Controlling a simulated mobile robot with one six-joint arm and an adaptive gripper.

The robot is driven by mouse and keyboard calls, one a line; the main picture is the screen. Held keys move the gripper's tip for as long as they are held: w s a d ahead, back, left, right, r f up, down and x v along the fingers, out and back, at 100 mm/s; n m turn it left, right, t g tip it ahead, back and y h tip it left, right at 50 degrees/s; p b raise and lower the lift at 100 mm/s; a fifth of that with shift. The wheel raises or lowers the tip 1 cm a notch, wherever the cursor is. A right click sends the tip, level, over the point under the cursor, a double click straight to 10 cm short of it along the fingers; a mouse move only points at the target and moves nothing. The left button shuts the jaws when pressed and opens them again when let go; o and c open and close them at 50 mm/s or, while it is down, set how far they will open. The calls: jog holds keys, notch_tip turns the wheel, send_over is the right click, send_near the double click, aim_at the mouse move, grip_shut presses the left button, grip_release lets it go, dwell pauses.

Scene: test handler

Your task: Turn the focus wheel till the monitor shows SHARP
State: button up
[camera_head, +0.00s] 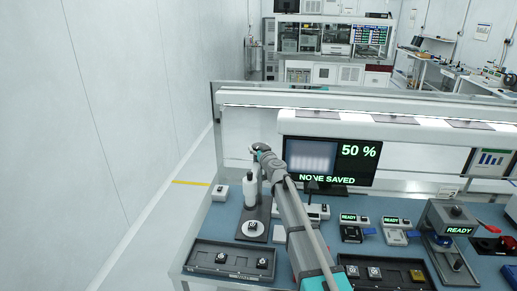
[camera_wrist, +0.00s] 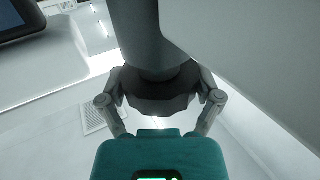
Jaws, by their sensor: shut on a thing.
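The focus wheel (camera_wrist: 160,97) is a dark, faceted knob under a grey cylinder in the wrist view. The two fingers of my gripper (camera_wrist: 161,82) stand on either side of it, shut on it. In the head view my gripper (camera_head: 257,150) is at the top of the white microscope-like stand (camera_head: 250,190), and the wheel is hidden there. The monitor (camera_head: 331,163) behind reads "50 %" and "NONE SAVED". Its picture is a pale, blurred patch, and the word SHARP does not show. A round white stage (camera_head: 254,228) with a small dark part lies under the stand.
Dark trays with small parts (camera_head: 231,260) lie along the front of the blue bench, left and right of my arm. Small devices reading "READY" (camera_head: 396,228) and a grey press-like unit (camera_head: 452,220) stand to the right. A light bar (camera_head: 400,129) runs above the monitor.

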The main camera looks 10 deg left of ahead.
jog(key=shift+n+g+y, duration=0.5)
jog(key=shift+n+y, duration=0.1)
jog(key=shift+y, duration=0.3)
jog(key=shift+c, duration=0.3)
jog(key=n+g+y, duration=0.2)
jog(key=shift+w+d+y, duration=0.1)
jog(key=shift+w+y, duration=0.05)
jog(key=shift+y, duration=0.15)
jog(key=n+g+y, duration=0.2)
jog(key=g, duration=0.1)
jog(key=n+g+y, duration=0.2)
jog(key=n+g, duration=0.1)
jog(key=shift+g+y, duration=0.3)
jog(key=shift+g, duration=0.1)
jog(key=n+g, duration=0.3)
jog(key=g, duration=0.1)
jog(key=n+g+y, duration=0.1)
jog(key=n+g, duration=0.2)
jog(key=g, duration=0.1)
jog(key=shift+w+g, duration=0.1)
jog(key=shift+g, duration=0.2)
jog(key=shift+s+n+g+h, duration=0.2)
jog(key=shift+n+g+h, duration=0.3)
jog(key=shift+n+g, duration=1.25)
jog(key=shift+s+m+g, duration=0.1)
jog(key=shift+m+g, duration=0.15)
jog(key=shift+g, duration=0.3)
jog(key=o, duration=0.9)
